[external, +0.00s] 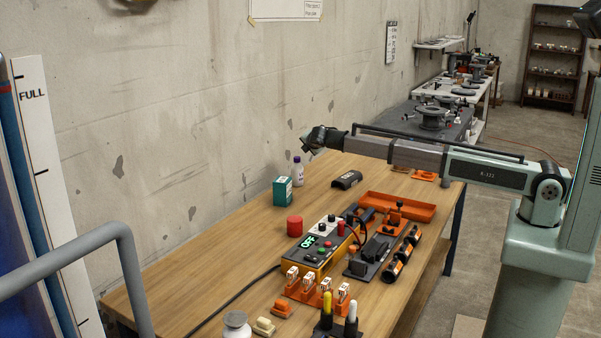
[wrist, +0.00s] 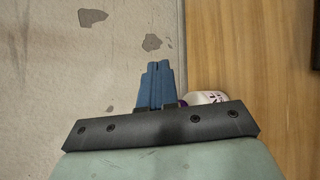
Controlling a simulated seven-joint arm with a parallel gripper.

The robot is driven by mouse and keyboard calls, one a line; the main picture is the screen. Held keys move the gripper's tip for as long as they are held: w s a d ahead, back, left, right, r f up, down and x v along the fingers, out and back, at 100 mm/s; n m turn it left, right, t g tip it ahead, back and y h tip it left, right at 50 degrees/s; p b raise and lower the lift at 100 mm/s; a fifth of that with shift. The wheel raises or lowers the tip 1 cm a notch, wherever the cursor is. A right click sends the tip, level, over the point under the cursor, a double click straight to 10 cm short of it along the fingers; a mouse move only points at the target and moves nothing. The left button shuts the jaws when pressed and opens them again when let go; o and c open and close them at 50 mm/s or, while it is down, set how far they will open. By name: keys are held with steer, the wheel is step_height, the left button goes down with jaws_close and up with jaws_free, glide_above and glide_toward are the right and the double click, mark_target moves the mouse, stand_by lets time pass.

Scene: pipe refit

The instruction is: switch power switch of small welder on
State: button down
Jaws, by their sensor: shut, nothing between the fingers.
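The small welder (external: 318,250) is a yellow-orange box with a dark panel on the wooden bench. Its display reads OFF, with small red and green controls beside it and a light strip with black knobs behind. I cannot tell which control is the power switch. My gripper (external: 307,153) is high over the far part of the bench near the wall, well away from the welder. In the wrist view its blue fingers (wrist: 157,84) are together and empty, over the line between wall and bench. The welder is not in the wrist view.
A white bottle (external: 298,171) and a green box (external: 283,190) stand below my gripper. A red cylinder (external: 295,226) stands near the welder. An orange tray (external: 398,206), black cylinders (external: 399,260) and orange holders (external: 308,292) crowd its right and front. The bench's left side is mostly clear.

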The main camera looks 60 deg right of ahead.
steer(key=s+a+n+y, duration=0.1)
steer(key=s+a, duration=0.2)
steer(key=a, duration=0.7)
steer(key=s+a+n, duration=0.1)
steer(key=s+a, duration=0.1)
steer(key=a, duration=0.8)
step_height(320, 180, up, 3)
steer(key=n+t+y, duration=0.1)
steer(key=n+y, duration=0.3)
glide_above(315, 260)
steer(key=s, duration=0.1)
steer(key=shift+s+d+f, duration=0.1)
steer(key=shift+s, duration=0.05)
steer(key=shift+w+f, duration=0.2)
steer(key=shift+f, duration=1.25)
steer(key=shift+w+f, duration=0.25)
steer(key=shift+f, duration=1.2)
steer(key=shift+w+f, duration=0.2)
steer(key=shift+f, duration=1.25)
